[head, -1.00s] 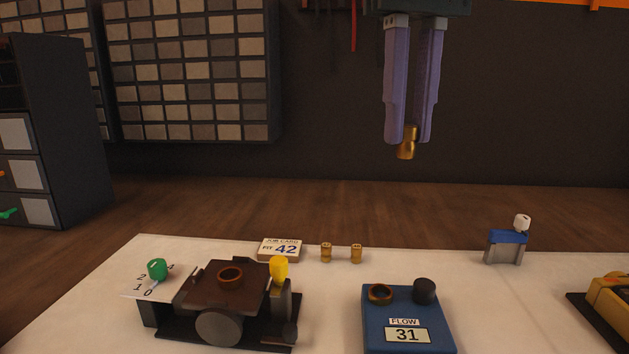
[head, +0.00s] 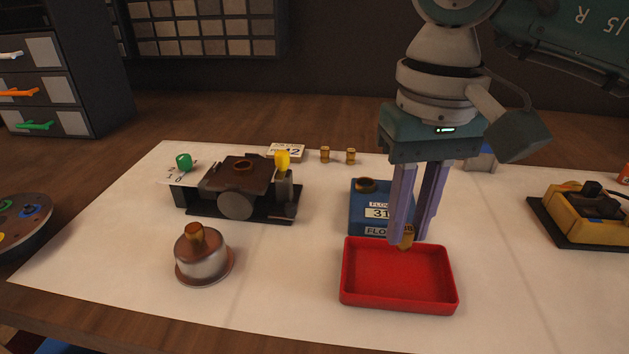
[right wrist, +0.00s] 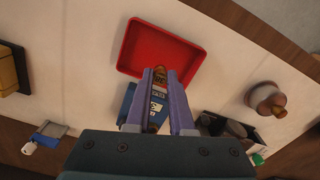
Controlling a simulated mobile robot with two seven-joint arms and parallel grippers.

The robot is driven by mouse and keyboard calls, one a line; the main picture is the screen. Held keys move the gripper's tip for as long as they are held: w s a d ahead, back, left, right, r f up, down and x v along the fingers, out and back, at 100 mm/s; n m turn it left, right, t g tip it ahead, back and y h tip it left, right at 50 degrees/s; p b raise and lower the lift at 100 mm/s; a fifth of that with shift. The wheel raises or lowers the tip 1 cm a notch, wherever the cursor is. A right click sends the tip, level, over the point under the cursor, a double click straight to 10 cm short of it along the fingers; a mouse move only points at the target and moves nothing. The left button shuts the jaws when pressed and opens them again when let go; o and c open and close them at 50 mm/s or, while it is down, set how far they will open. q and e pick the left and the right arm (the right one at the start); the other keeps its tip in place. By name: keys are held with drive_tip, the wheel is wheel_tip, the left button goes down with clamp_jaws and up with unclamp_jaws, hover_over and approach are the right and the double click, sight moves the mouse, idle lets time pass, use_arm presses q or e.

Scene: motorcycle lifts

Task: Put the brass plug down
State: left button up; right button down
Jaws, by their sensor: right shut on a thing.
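The brass plug (head: 407,237) is a small golden piece between the fingertips of my right gripper (head: 410,238). The gripper points down and is shut on the plug over the back edge of the red tray (head: 398,306). In the right wrist view the plug (right wrist: 159,78) shows between the fingers, with the red tray (right wrist: 140,60) beyond it. The tray looks empty. I cannot tell exactly how high the plug is above it. My left gripper is not in view.
A blue flow box (head: 362,214) stands behind the tray, partly hidden by my fingers. A dark fixture (head: 237,203) and a round metal pot (head: 203,266) stand left. Two small brass pieces (head: 337,155) stand at the back. A yellow device (head: 585,215) sits right.

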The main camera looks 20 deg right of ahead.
sight(403, 246)
wheel_tip(403, 246, down, 5)
drive_tip(key=shift+r, duration=0.1)
idle(0.3)
drive_tip(key=shift+f, duration=0.25)
drive_tip(key=c, duration=0.8)
unclamp_jaws()
drive_tip(key=shift+r, duration=0.1)
